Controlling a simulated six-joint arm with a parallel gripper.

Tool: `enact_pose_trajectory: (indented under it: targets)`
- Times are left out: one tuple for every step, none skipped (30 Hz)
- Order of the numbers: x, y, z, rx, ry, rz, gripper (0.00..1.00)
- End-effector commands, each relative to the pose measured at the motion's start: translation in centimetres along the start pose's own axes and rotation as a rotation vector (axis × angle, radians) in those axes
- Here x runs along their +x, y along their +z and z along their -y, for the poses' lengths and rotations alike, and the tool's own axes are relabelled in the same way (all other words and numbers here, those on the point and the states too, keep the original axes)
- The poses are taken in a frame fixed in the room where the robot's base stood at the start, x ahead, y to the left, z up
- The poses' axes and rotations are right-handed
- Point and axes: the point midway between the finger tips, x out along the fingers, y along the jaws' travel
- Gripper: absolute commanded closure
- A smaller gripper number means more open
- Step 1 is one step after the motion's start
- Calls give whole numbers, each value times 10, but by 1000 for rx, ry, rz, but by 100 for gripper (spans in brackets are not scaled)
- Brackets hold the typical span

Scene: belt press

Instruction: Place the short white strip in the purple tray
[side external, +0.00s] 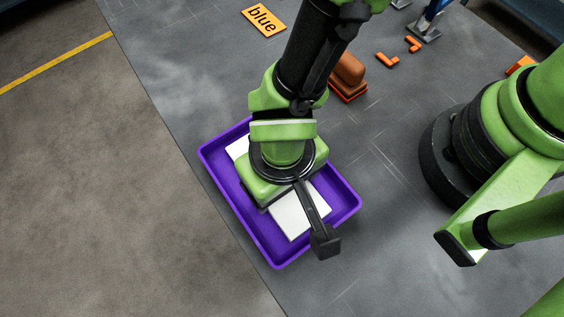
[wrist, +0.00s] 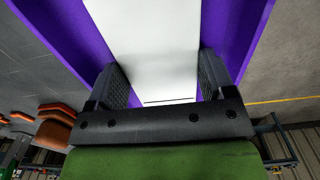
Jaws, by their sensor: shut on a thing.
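The purple tray (side external: 274,253) lies on the grey table below my arm in the side view. Its purple walls also show in the wrist view (wrist: 60,25). The short white strip (side external: 299,212) is inside the tray's outline, with one part in front of my wrist and another part showing behind it. In the wrist view the white strip (wrist: 150,45) runs between the two dark fingers of my gripper (wrist: 168,85). The gripper is shut on the strip. My wrist hides the fingers in the side view, and I cannot tell whether the strip touches the tray floor.
An orange sign reading "blue" (side external: 264,20) lies at the back. A brown and orange block (side external: 348,75) stands behind my arm, with small orange L-shaped pieces (side external: 387,60) further right. A blue-legged stand (side external: 428,25) is at the top right.

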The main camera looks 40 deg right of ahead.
Motion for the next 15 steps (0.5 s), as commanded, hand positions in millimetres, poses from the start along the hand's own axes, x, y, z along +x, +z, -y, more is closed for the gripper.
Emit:
enact_pose_trajectory:
  targets:
    - [0, 0, 0, 0, 0, 0, 17]
    - [0, 0, 0, 0, 0, 0, 10]
    - [0, 0, 0, 0, 0, 0, 1]
    - [0, 0, 0, 0, 0, 0, 0]
    - [0, 0, 0, 0, 0, 0, 0]
    - [0, 0, 0, 0, 0, 0, 0]
    - [0, 0, 0, 0, 0, 0, 0]
    - [0, 0, 0, 0, 0, 0, 0]
    - [0, 0, 0, 0, 0, 0, 0]
    - [0, 0, 0, 0, 0, 0, 0]
    - [-1, 0, 0, 0, 0, 0, 0]
    - [-3, 0, 0, 0, -1, -1, 0]
    - [-6, 0, 0, 0, -2, -1, 0]
    - [-9, 0, 1, 0, -2, -1, 0]
    - [-14, -1, 1, -1, -3, -2, 0]
